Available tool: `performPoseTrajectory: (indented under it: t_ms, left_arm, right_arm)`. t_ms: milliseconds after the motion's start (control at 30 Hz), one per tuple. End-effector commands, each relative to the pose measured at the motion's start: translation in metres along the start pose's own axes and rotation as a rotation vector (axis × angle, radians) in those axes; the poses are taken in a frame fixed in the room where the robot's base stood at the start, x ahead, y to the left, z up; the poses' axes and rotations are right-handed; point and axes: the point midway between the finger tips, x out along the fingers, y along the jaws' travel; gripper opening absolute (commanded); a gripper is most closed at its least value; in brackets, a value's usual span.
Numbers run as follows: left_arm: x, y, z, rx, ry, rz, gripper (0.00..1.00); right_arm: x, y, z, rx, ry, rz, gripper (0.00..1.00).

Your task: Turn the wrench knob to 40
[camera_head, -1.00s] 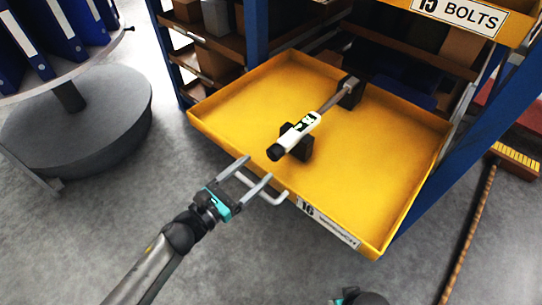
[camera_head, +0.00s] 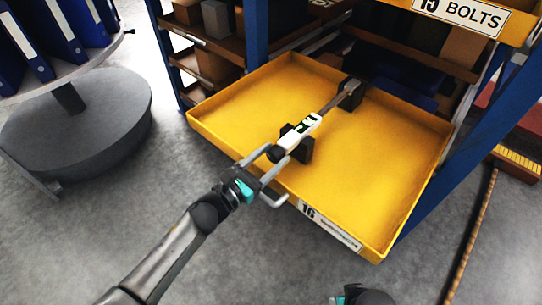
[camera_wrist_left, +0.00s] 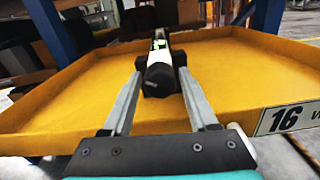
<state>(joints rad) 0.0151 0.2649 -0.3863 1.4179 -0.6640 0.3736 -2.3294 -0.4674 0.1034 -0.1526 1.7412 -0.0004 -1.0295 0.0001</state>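The wrench (camera_head: 301,133) has a white body with a green-and-black display, a black knob at its near end and a grey shaft. It lies in two black holders (camera_head: 351,93) in the yellow drawer. My left gripper (camera_head: 275,156) is open at the near end of the wrench. In the left wrist view the black knob (camera_wrist_left: 160,79) sits between the tips of the open left fingers (camera_wrist_left: 161,74), with small gaps on both sides. The knob's setting is too small to read. My right gripper (camera_head: 362,296) shows only in part at the bottom edge.
The yellow drawer (camera_head: 374,190) is pulled out, with a front handle (camera_head: 275,201) and a label reading 16. The blue shelf post (camera_head: 438,178) stands right of it. A round grey stand (camera_head: 100,120) with binders is at left, a broom (camera_head: 473,230) at right.

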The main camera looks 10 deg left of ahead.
Motion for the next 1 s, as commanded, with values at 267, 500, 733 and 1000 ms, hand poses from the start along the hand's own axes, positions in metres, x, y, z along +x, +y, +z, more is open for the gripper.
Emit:
performPoseTrajectory:
  t_ms: [267,500,733,1000]
  left_arm:
    - [-0.0003,0.0000,-0.0001,0.000,0.000,0.000,0.27]
    - [-0.0004,0.0000,-0.0002,0.000,0.000,0.000,0.00]
    - [-0.0004,0.0001,-0.0002,-0.020,0.000,0.000,0.00]
    - [-0.0005,0.0008,0.0001,-0.249,0.000,0.000,0.00]
  right_arm:
    - [0.0001,0.0000,-0.0001,0.000,0.001,0.000,0.50]
    - [0.0002,-0.0001,0.0000,0.000,0.000,0.000,0.50]
    - [0.0002,0.0000,0.0001,0.000,0.000,0.000,0.50]
    - [0.0009,0.0001,0.0022,0.000,-0.004,0.000,0.50]
